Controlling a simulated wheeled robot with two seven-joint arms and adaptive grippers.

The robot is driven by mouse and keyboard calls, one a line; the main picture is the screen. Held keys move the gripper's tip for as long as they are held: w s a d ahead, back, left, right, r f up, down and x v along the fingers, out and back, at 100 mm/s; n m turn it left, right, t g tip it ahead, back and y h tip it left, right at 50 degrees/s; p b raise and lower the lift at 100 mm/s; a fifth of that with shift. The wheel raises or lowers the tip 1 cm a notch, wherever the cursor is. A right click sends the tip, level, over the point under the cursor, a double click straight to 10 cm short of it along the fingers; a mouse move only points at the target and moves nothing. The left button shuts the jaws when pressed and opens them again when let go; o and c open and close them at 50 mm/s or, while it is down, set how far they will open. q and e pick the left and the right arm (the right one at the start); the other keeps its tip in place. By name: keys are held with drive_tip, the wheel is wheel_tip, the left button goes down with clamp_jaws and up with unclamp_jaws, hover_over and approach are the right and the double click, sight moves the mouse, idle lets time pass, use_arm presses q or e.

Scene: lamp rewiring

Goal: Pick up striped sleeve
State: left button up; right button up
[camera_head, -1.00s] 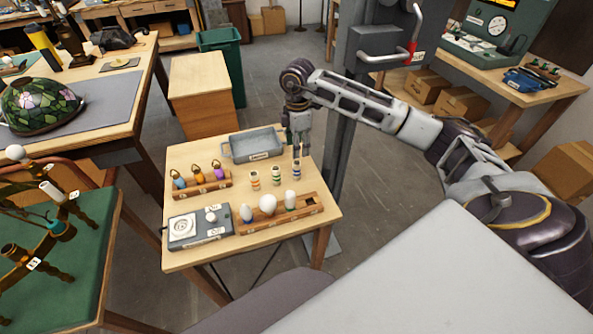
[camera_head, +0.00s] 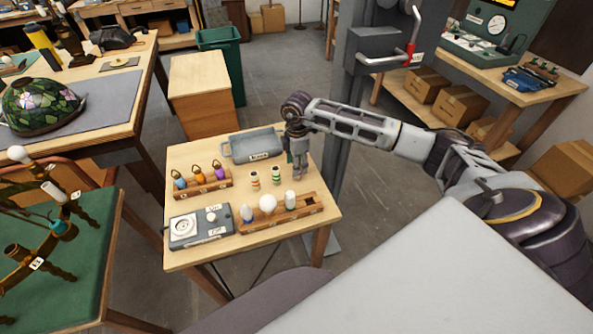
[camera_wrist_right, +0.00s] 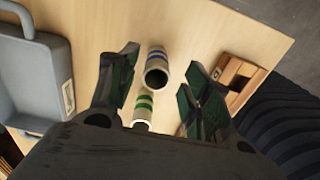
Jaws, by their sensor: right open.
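A cream sleeve with blue stripes (camera_wrist_right: 157,68) stands between the fingers of my right gripper (camera_wrist_right: 163,82) in the wrist view, with clear space to either side. My right gripper (camera_head: 299,168) is open and points down at the small table; in the head view it hides that sleeve. A green-striped sleeve (camera_wrist_right: 143,108) stands beside it, close to the gripper body; it also shows in the head view (camera_head: 276,175). An orange-striped sleeve (camera_head: 255,180) stands farther left. My left gripper is not in view.
A grey tray (camera_head: 236,150) lies behind the sleeves. A wooden rack (camera_head: 310,212) with bulbs is in front, and a rack of coloured sockets (camera_head: 200,183) is to the left. A grey switch box (camera_head: 200,228) sits at the front left. A grey post stands behind my gripper.

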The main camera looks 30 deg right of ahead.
drive_tip(key=shift+f, duration=0.1)
drive_tip(key=shift+w+d+f+p, duration=0.15)
drive_tip(key=shift+f+p, duration=0.55)
drive_tip(key=shift+f, duration=1.8)
drive_tip(key=shift+c, duration=0.5)
drive_tip(key=c, duration=0.7)
